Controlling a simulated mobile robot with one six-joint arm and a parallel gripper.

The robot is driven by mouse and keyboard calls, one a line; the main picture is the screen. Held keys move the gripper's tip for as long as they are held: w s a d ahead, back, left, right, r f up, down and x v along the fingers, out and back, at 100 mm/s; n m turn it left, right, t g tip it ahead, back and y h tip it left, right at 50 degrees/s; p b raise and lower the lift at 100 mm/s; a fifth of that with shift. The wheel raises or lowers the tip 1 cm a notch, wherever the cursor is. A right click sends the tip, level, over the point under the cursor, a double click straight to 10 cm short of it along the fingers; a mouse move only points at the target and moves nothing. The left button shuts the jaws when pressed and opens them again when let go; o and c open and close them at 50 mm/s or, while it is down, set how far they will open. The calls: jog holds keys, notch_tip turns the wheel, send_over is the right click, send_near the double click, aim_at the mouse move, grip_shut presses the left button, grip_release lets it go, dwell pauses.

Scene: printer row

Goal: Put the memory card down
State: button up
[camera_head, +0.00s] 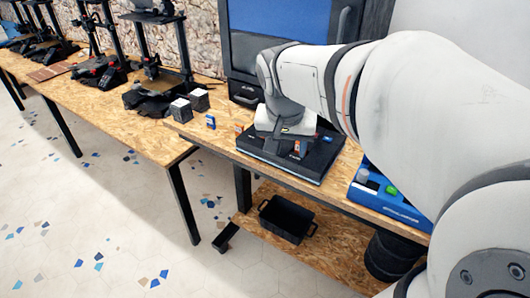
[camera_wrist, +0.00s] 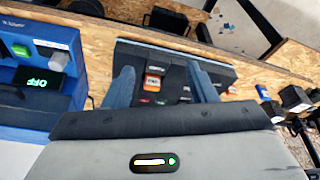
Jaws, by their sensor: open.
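An orange memory card (camera_head: 297,147) with a pale upper part stands at the dark, flat-topped box (camera_head: 322,160) on the table. In the wrist view the orange card (camera_wrist: 153,81) shows between my two fingers, over the box's dark top (camera_wrist: 175,62). My gripper (camera_head: 285,143) is open low above the box, with a finger on either side of the card; the wrist view also shows my gripper (camera_wrist: 162,80). I see a gap between card and fingers. How deep the card sits in the box is hidden.
A blue card (camera_head: 211,122) stands on the table left of the box, near a small orange piece (camera_head: 239,129). Grey cubes (camera_head: 190,105) lie further left. A blue device (camera_head: 385,197) with a green button is at right. A black bin (camera_head: 287,219) is on the lower shelf.

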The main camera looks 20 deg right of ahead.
jog(key=s+a+f+n+y, duration=0.2)
jog(key=s+a+f+n, duration=0.4)
jog(key=s, duration=0.4)
jog(key=shift+f, duration=0.1)
jog(key=shift+c, duration=0.2)
